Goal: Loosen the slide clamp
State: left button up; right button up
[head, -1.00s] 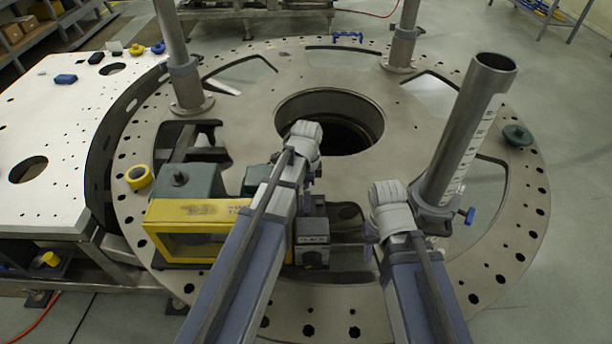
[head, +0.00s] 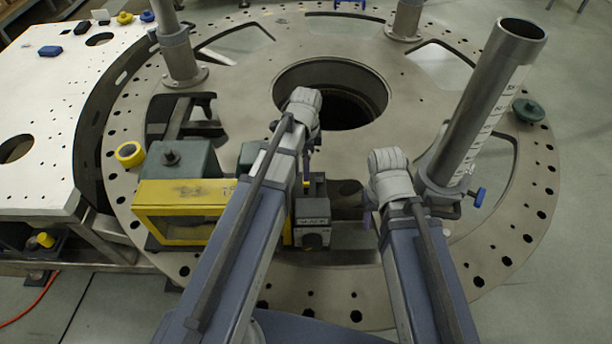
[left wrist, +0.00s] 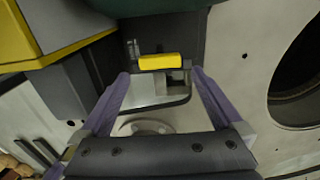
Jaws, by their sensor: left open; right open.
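A yellow bar-shaped handle (left wrist: 160,62) sits on a grey block in the left wrist view; it looks like the slide clamp's lever, though I cannot be sure. My left gripper (left wrist: 160,98) is open, its purple fingers either side of the view with the handle ahead between them, apart from it.
The graduated metal tube (head: 490,95) with a blue handle (head: 479,197) stands at right. A dark block with a knob (head: 312,222) lies between my arms. The round plate (head: 400,70) has a large central hole.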

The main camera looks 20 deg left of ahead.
aim_at(306, 184)
pick_arm(q)
notch_tip(306, 184, down, 5)
jog(key=b, duration=0.4)
jog(key=shift+f, duration=0.2)
jog(key=shift+c, duration=0.2)
jog(key=c, duration=1.1)
